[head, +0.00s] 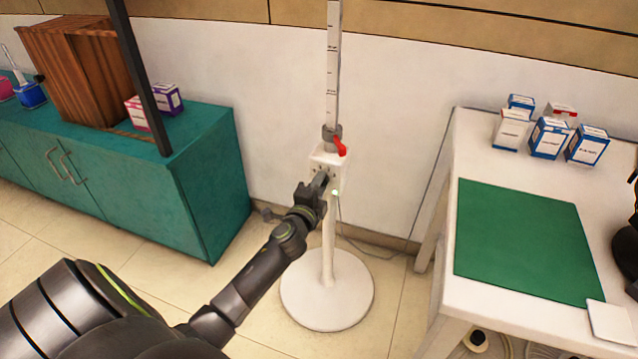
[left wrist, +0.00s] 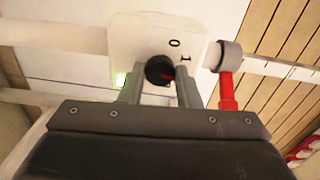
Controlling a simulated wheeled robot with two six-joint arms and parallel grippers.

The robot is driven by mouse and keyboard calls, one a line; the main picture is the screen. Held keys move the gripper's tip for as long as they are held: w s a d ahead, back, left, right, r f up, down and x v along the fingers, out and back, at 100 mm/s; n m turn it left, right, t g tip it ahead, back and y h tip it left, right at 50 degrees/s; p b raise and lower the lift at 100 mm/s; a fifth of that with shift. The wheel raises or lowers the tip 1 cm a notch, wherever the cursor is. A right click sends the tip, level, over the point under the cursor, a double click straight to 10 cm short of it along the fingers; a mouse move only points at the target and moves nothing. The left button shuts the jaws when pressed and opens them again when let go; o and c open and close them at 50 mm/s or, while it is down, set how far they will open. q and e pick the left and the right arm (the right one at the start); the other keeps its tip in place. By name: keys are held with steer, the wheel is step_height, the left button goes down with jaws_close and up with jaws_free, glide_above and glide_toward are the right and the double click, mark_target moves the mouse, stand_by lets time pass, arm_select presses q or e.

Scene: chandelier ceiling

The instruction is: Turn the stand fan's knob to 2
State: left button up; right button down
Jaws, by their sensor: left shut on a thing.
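The white stand fan (head: 327,275) stands upright on a round base, with a small control box (head: 328,156) partway up its pole. In the left wrist view the box's face (left wrist: 135,42) shows the digits 0 and 1 and a lit green lamp. The dark round knob (left wrist: 158,68) has a red mark pointing to the right, a little below the 1. The 2 is not visible; my finger covers that side. My left gripper (head: 322,182) is at the box, its fingers (left wrist: 158,88) shut on the knob from both sides. My right gripper is out of view.
A red lever (head: 341,146) on a grey collar sits just above the box. A teal cabinet (head: 205,190) with small boxes stands left. A white table (head: 475,132) with a green mat (head: 520,240) and several cartons stands right. A cable runs behind the fan.

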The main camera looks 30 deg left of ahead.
arm_select(q)
steer(key=shift+m, duration=0.8)
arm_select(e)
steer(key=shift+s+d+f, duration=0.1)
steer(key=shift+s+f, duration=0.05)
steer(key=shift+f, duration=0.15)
arm_select(q)
steer(key=shift+f, duration=0.1)
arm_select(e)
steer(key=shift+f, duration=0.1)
arm_select(q)
steer(key=o, duration=1)
steer(key=shift+c, duration=0.2)
steer(key=shift+s, duration=0.1)
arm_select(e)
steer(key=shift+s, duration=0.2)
